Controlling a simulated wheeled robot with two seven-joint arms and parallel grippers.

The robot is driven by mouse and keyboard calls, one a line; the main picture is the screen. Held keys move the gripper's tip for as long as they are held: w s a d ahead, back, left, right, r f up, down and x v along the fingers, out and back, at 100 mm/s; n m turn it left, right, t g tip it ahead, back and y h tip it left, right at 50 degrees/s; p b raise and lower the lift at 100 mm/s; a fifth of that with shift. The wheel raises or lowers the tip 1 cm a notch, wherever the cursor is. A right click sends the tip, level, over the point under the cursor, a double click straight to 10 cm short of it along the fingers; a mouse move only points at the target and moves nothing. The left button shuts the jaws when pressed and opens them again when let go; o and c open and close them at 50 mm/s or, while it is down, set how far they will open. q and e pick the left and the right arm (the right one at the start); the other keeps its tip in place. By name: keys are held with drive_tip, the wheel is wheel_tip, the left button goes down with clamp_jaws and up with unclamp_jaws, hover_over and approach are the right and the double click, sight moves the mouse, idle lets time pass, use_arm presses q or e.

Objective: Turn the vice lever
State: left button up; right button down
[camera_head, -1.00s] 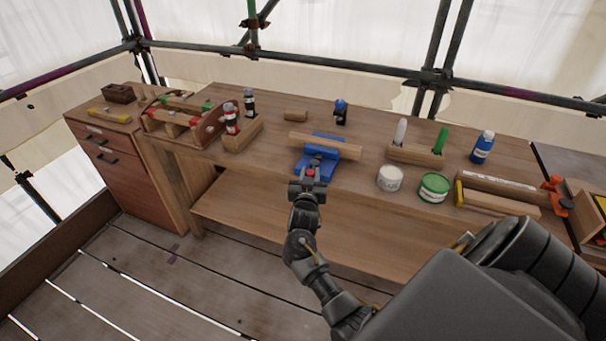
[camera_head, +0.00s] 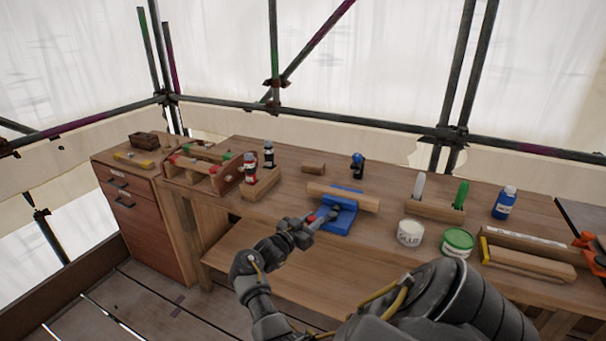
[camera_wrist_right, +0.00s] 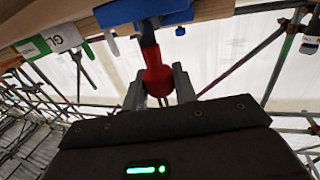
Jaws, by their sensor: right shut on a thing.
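The blue vice (camera_head: 337,221) sits at the front edge of the workbench, with a wooden bar (camera_head: 343,197) lying across it. Its lever ends in a red knob (camera_wrist_right: 155,72), seen close up in the right wrist view, with a dark shaft above it. My right gripper (camera_head: 308,224) is at the front of the vice and shut on the red knob; in the right wrist view its two fingers (camera_wrist_right: 160,88) stand on either side of the knob. The head view shows only a bit of red at the fingertips. My left gripper is not in view.
A white tub (camera_head: 410,232) and a green tub (camera_head: 457,242) stand right of the vice. The bench front left of the vice is clear.

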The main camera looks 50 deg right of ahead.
drive_tip(key=shift+d+r, duration=0.1)
drive_tip(key=shift+r, duration=0.05)
drive_tip(key=c, duration=1.1)
unclamp_jaws()
drive_tip(key=shift+d, duration=0.1)
drive_tip(key=a, duration=0.2)
drive_tip(key=a+b, duration=0.1)
drive_tip(key=a, duration=0.3)
drive_tip(key=shift+w+a+b, duration=0.25)
drive_tip(key=shift+a+b, duration=0.05)
drive_tip(key=shift+a, duration=0.55)
